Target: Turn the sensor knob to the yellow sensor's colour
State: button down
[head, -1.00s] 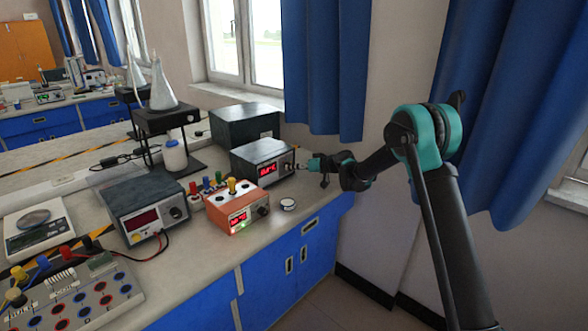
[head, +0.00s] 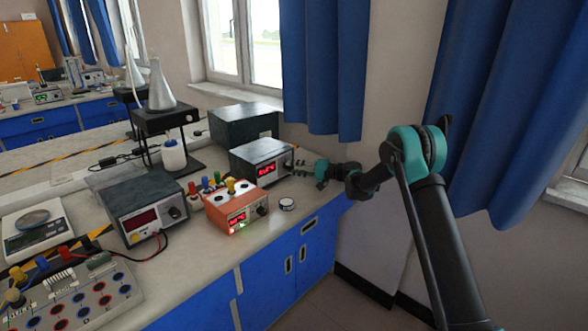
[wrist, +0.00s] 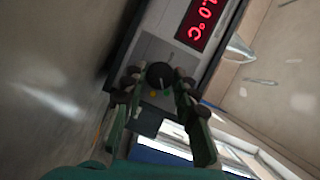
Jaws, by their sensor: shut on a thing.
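The sensor knob (wrist: 160,75) is a round black knob on the grey front of a dark box (head: 262,160) with a red display. Small yellow and green marks show beside the knob in the wrist view. My gripper (head: 297,166) is at the front of this box. In the wrist view my gripper (wrist: 158,80) has its fingers on both sides of the knob and is shut on it. I cannot clearly tell which mark the knob points to. The yellow sensor (head: 231,186) stands upright at the orange box (head: 222,208), with red, green and blue ones near it.
The red display (wrist: 195,22) shows a reading in °C. A second dark meter (head: 145,207) and a flask on a stand (head: 161,88) are to the left. Blue curtains hang behind my arm.

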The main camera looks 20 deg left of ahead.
jog(key=m, duration=0.1)
jog(key=m+y, duration=0.1)
jog(key=m, duration=0.1)
jog(key=m+y, duration=0.1)
jog(key=m, duration=0.1)
jog(key=shift+f, duration=0.25)
dwell(0.3)
jog(key=c, duration=1.2)
grip_release()
jog(key=d, duration=0.8)
jog(key=d+f, duration=0.1)
jog(key=d, duration=0.3)
jog(key=shift+s, duration=0.1)
